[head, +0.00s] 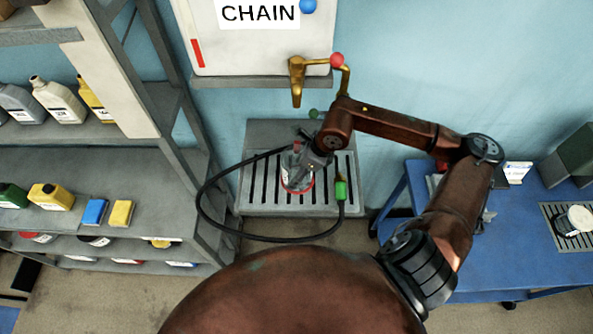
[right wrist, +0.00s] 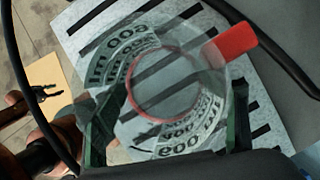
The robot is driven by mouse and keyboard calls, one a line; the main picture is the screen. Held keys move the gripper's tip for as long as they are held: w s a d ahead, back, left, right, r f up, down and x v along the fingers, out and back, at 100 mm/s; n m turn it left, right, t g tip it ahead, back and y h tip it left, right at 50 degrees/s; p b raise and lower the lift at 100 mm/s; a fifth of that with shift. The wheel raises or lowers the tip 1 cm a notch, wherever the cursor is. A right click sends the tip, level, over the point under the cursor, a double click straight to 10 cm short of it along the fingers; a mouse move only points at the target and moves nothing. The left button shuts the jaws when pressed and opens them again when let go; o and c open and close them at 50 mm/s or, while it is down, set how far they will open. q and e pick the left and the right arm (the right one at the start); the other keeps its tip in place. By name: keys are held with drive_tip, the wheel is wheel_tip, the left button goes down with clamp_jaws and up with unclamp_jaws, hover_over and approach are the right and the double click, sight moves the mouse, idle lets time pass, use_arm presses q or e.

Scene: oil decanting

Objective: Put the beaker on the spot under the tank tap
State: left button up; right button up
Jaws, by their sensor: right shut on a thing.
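The clear beaker (head: 293,168) with grey markings is over the slatted drip tray (head: 262,207), below the brass tank tap (head: 297,82). My right gripper (head: 312,158) is shut on it; its fingers flank the beaker (right wrist: 185,128) in the right wrist view. A red ring (head: 298,190) shows around the beaker's base and through its bottom. I cannot tell whether the base touches the tray. A red piece (right wrist: 230,43) sits at the beaker's rim. A dark claw (right wrist: 45,90) at left in the right wrist view looks like my left gripper; its jaws are unclear.
A black hose (head: 205,208) loops around the tray's left and front to a green fitting (head: 341,190). The tank (head: 215,50) hangs above on the wall. Shelves (head: 150,170) with bottles stand left. A blue table (head: 525,215) stands right.

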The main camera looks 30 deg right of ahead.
drive_tip(key=o, duration=1.3)
drive_tip(key=shift+c, duration=0.2)
use_arm(q)
drive_tip(key=shift+w, duration=0.4)
drive_tip(key=shift+s, duration=0.15)
use_arm(e)
drive_tip(key=shift+r+p, duration=0.15)
drive_tip(key=shift+p, duration=0.15)
use_arm(q)
drive_tip(key=shift+s+f+b, duration=0.2)
drive_tip(key=shift+f+b, duration=0.9)
drive_tip(key=shift+b, duration=0.2)
use_arm(e)
drive_tip(key=shift+v, duration=5.9)
